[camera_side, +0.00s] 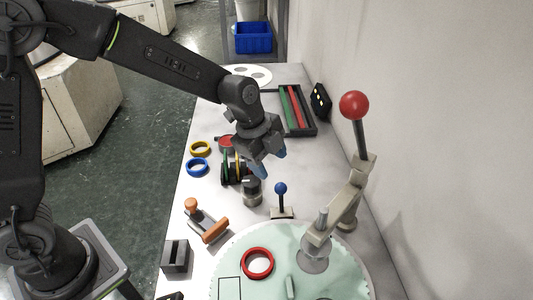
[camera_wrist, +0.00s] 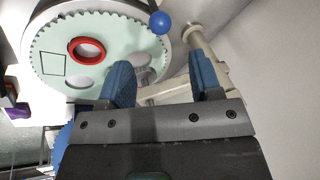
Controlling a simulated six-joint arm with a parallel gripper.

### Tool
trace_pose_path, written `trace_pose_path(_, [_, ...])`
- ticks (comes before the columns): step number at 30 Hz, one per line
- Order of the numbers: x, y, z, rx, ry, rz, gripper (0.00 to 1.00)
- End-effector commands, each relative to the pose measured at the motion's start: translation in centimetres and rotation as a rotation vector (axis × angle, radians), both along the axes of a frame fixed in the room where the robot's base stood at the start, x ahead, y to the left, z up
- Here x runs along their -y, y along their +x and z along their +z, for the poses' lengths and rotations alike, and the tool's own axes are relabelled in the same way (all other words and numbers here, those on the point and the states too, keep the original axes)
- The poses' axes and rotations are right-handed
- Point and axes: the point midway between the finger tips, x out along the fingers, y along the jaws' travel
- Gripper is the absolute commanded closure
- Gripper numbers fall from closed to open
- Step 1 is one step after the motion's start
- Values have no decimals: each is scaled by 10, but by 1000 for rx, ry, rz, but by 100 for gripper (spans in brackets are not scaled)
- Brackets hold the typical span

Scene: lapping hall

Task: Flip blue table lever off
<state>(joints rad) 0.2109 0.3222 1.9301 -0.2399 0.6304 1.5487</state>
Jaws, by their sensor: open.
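The blue table lever (camera_side: 280,189) is a small blue ball on a thin dark stem, rising from a pale base block behind the round toothed table. It looks about upright in the side view. My gripper (camera_side: 270,162) is open and empty, with blue fingers. In the side view it hangs above and slightly left of the lever, apart from it. The wrist view shows both fingers (camera_wrist: 160,78) spread with nothing between them.
A large red-knobbed lever (camera_side: 354,106) rises to the right by the wall. A red ring (camera_side: 258,263) lies on the toothed table (camera_side: 235,258). A dark metal cylinder (camera_side: 252,193), an orange-handled tool (camera_side: 207,224) and blue ring (camera_side: 198,167) are to the left.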

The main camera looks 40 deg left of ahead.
Motion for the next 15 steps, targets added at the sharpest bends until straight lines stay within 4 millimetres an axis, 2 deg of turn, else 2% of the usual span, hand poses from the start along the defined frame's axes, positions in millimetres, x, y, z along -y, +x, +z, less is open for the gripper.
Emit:
trace_pose_path(5, [-3, -3, 15, 0, 0, 0, 42])
trace_pose_path(14, [-3, -4, 16, -1, 0, 0, 42])
trace_pose_path(15, [-3, -4, 16, -1, 0, 0, 45])
